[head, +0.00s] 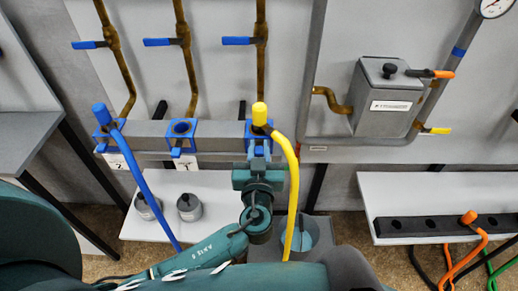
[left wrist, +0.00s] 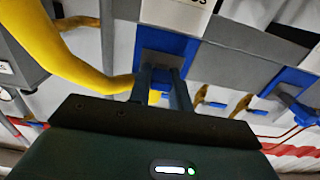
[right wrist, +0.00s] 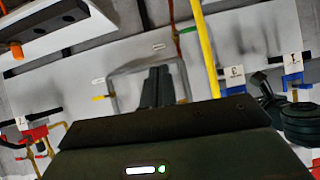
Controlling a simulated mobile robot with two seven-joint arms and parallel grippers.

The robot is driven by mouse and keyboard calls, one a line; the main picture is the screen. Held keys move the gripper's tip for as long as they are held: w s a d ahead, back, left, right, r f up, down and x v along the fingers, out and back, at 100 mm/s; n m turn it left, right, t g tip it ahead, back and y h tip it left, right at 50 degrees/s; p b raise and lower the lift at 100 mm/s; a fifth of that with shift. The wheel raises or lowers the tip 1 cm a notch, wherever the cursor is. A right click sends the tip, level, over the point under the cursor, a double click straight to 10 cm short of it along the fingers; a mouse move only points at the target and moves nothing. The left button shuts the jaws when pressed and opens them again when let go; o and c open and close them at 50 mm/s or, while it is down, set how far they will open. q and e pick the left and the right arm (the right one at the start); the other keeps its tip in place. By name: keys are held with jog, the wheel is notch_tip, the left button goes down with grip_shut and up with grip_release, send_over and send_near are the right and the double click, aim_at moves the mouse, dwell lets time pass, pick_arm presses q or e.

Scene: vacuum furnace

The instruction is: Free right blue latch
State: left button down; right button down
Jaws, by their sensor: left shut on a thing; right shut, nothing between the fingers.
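The right blue latch (left wrist: 158,97) is on the blue bracket (head: 249,128) where the yellow hose plugs in, at the right end of the grey bar. My left gripper (head: 257,166) is just below that bracket in the head view, and its fingers (left wrist: 163,88) are shut on the latch. The fingers hide most of the latch in the head view. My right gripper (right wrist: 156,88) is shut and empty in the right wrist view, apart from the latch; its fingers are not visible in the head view.
The yellow hose (head: 293,180) hangs close beside my left gripper. A middle bracket (head: 181,128) and a left one with a blue hose (head: 146,187) share the bar (head: 150,130). A grey box (head: 386,92) with pipes is at the right. Two grey pots (head: 189,207) stand on the left shelf.

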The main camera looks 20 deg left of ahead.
pick_arm(q)
jog(key=shift+s+d+f+b, duration=0.15)
jog(key=shift+s+f+b, duration=0.1)
jog(key=shift+s+b, duration=0.2)
jog(key=shift+s+r, duration=0.1)
jog(key=shift+s, duration=0.05)
jog(key=shift+r, duration=0.1)
jog(key=c, duration=1.7)
grip_release()
jog(key=shift+o, duration=1.3)
jog(key=shift+s+r, duration=0.1)
jog(key=shift+s, duration=0.05)
jog(key=shift+o, duration=0.8)
pick_arm(e)
jog(key=shift+w+a, duration=0.15)
jog(key=shift+a, duration=0.2)
jog(key=shift+f, duration=0.15)
